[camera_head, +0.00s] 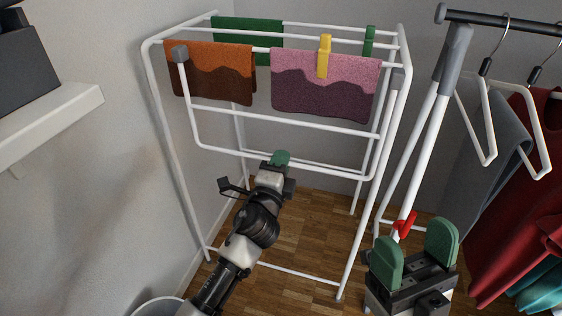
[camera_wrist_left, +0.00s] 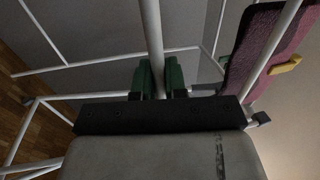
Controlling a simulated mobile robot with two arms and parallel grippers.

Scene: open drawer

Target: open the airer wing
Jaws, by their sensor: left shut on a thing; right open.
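The white airer (camera_head: 167,130) stands upright in the middle of the head view. Its wing (camera_head: 221,153), a U-shaped white tube frame, hangs down at the front from grey joints (camera_head: 180,54). My left gripper (camera_head: 280,158) is at the wing's lower bar, near its middle. In the left wrist view its green fingers (camera_wrist_left: 158,80) are shut on a white bar (camera_wrist_left: 152,35) that runs between them. The fingertips are partly hidden in the head view. My right gripper (camera_head: 415,252) is open and empty, low at the right, apart from the airer.
An orange-brown cloth (camera_head: 222,70), a pink-purple cloth (camera_head: 325,93) with a yellow peg (camera_head: 324,56), and a green cloth (camera_head: 247,36) hang on the airer. A clothes rack (camera_head: 434,95) with garments stands close at right. A white shelf (camera_head: 50,120) juts from the left wall.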

